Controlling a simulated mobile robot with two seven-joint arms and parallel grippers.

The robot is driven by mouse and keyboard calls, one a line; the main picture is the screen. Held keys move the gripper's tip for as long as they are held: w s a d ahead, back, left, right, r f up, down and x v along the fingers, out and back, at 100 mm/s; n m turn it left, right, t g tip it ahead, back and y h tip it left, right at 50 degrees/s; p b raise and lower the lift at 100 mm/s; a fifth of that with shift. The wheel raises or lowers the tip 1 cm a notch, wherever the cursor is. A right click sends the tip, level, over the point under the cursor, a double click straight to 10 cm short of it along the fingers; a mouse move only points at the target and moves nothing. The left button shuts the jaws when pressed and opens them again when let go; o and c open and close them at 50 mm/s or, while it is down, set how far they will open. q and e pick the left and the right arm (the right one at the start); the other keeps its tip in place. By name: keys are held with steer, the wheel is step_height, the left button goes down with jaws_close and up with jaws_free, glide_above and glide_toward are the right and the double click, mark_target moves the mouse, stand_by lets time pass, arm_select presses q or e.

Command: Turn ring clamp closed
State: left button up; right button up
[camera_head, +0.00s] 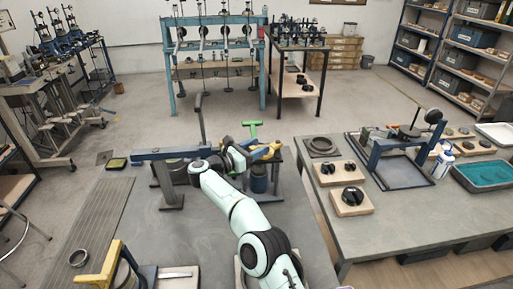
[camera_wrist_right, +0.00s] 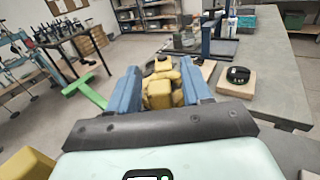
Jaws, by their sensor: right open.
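My right gripper (camera_head: 256,152) is at the blue bench fixture (camera_head: 168,154) in the middle of the head view. In the right wrist view its two blue fingers (camera_wrist_right: 161,78) are apart, one on each side of a lumpy yellow part (camera_wrist_right: 160,92). The ring is not clearly visible. My left gripper is out of view.
A right-hand bench (camera_head: 400,222) carries black knobs on wooden blocks (camera_head: 350,202), a blue frame (camera_head: 375,155) and a teal tray (camera_head: 480,177). The floor behind is mostly clear.

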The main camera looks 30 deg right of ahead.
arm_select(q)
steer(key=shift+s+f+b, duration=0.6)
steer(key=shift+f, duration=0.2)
arm_select(e)
steer(key=s+a, duration=0.1)
steer(key=a, duration=1.2)
steer(key=shift+s, duration=0.35)
steer(key=shift+c, duration=0.3)
